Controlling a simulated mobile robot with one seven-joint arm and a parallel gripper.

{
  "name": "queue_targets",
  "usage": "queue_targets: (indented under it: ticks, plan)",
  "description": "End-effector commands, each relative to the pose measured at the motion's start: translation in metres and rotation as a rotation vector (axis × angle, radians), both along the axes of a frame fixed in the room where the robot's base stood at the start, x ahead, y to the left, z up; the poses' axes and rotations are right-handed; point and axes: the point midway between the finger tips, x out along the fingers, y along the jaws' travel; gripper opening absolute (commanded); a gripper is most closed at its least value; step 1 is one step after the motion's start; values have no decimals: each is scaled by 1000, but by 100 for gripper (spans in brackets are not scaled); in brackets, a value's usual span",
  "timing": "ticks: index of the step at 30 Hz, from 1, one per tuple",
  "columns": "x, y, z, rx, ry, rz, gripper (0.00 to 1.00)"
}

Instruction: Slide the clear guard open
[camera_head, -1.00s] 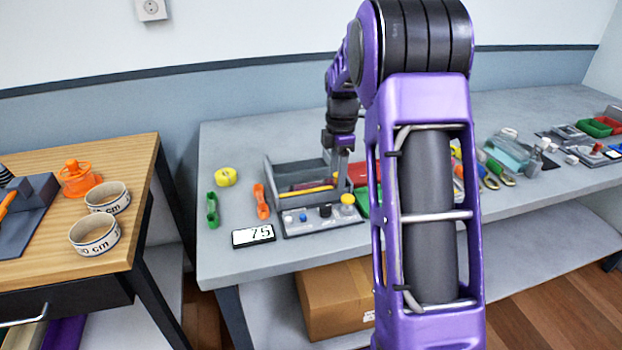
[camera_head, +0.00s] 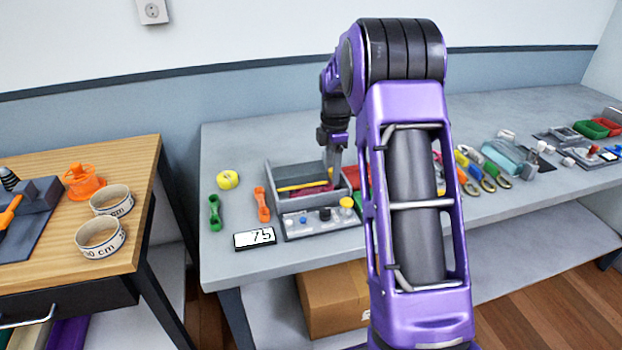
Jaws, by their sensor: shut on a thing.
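A grey open-topped box (camera_head: 345,189) stands on the grey bench, with a dark red thing (camera_head: 318,189) inside. A yellow bar (camera_head: 302,186) crosses it and looks like the front edge of the clear guard; the clear pane itself is hard to make out. My gripper (camera_head: 334,177) reaches down at the right end of the yellow bar and is shut on the guard there. The fingertips are small, and the exact grip is unclear. The dark red thing shows in front of the bar.
Green (camera_head: 215,212) and orange (camera_head: 262,204) tools and yellow tape (camera_head: 228,179) lie left.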

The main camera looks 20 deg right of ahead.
Motion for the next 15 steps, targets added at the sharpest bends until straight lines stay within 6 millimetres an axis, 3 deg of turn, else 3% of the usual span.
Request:
queue_targets:
  ticks: [1, 15]
  plan:
    - [-2, 0, -8, 2, 20, 0, 16]
    - [22, 0, -8, 2, 20, -1, 16]
